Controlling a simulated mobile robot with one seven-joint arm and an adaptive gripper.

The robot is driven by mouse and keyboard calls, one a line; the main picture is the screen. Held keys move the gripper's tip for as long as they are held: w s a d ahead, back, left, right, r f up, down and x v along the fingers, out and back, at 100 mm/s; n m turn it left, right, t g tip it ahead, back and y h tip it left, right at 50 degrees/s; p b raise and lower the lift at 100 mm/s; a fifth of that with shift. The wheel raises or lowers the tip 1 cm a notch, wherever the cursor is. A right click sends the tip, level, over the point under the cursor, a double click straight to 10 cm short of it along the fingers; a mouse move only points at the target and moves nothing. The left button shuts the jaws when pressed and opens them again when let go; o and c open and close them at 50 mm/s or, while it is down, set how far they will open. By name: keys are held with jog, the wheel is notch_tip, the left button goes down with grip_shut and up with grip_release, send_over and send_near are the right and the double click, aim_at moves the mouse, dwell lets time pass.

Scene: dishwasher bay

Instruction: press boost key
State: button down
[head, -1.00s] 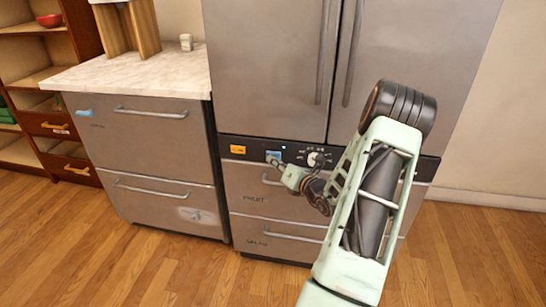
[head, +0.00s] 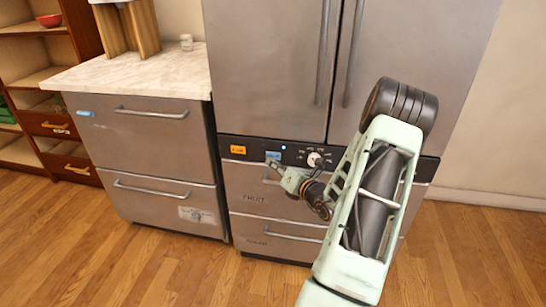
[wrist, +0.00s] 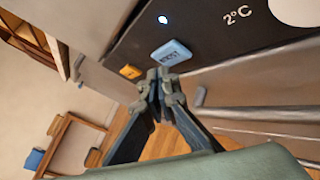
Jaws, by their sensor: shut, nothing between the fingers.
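The boost key is a blue rectangular key (wrist: 172,53) with dark lettering on the black control panel. It also shows as a small blue patch in the head view (head: 273,155), just above my fingertips. My gripper (wrist: 158,76) is shut and empty. Its fingertips are at the lower left edge of the blue key in the wrist view. I cannot tell whether they touch it. In the head view my gripper (head: 273,163) reaches in to the panel from the right.
An orange key (head: 238,150) sits left of the blue one. A white round knob (head: 315,159) is to the right. A small light (wrist: 163,19) glows near the blue key. Drawers with bar handles lie below the panel, and tall fridge doors (head: 265,70) rise above it.

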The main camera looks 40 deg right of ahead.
jog(key=shift+s+a+p, duration=0.4)
jog(key=shift+s+a, duration=1.2)
jog(key=shift+a, duration=0.25)
